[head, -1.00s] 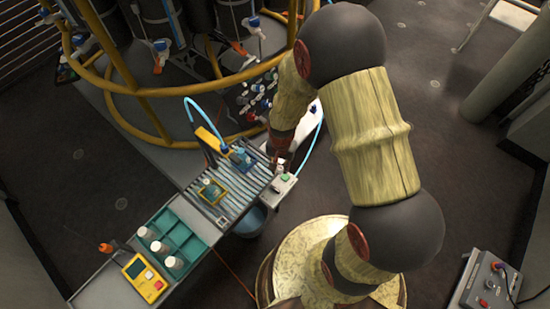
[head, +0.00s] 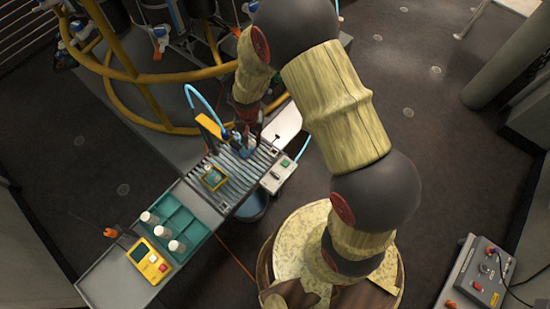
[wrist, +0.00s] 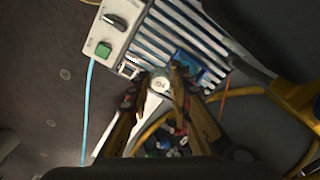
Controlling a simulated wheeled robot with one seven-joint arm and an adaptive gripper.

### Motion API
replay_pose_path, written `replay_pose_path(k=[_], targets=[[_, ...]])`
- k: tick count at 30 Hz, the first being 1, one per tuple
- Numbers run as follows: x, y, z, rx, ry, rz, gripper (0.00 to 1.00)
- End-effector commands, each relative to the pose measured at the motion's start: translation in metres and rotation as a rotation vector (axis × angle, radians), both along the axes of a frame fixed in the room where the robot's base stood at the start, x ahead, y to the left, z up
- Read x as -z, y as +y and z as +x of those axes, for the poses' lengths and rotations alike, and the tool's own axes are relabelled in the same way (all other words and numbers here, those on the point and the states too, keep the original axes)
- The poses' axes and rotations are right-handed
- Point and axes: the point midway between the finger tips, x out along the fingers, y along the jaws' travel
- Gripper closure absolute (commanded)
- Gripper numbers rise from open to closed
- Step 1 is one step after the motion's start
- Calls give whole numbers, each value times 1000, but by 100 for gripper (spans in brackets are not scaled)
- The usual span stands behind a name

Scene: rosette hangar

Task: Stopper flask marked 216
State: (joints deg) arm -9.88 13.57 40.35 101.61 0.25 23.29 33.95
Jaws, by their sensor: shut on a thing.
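My gripper (wrist: 161,88) is shut on a small round white-topped thing (wrist: 160,83), which looks like a stopper with a mark too small to read. In the head view my gripper (head: 246,132) hangs low over the far end of the slatted rack. A blue flask (wrist: 188,66) stands on the slats beside the right finger, partly hidden by it. It also shows in the head view (head: 246,151), under my gripper. I cannot read a number on it, and its mouth is not clear. The held thing appears apart from the flask.
A white control box with a green button (wrist: 115,32) adjoins the rack. A teal tray (head: 181,222) with white bottles and a yellow device (head: 148,260) stand nearer.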

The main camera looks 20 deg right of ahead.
Motion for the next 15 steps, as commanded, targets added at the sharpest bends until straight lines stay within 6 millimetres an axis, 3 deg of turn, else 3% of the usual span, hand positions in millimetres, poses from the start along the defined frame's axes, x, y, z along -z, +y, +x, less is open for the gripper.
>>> replay_pose_path(k=[1, 3, 6, 9, 15], targets=[[-4, 11, 23, -32, -7, 2, 93], [-11, 22, 46, -69, -11, 3, 93], [-24, 28, 69, -104, -15, 3, 93], [-35, 30, 79, -131, -12, 2, 93], [-33, 28, 71, -163, 20, -1, 93]])
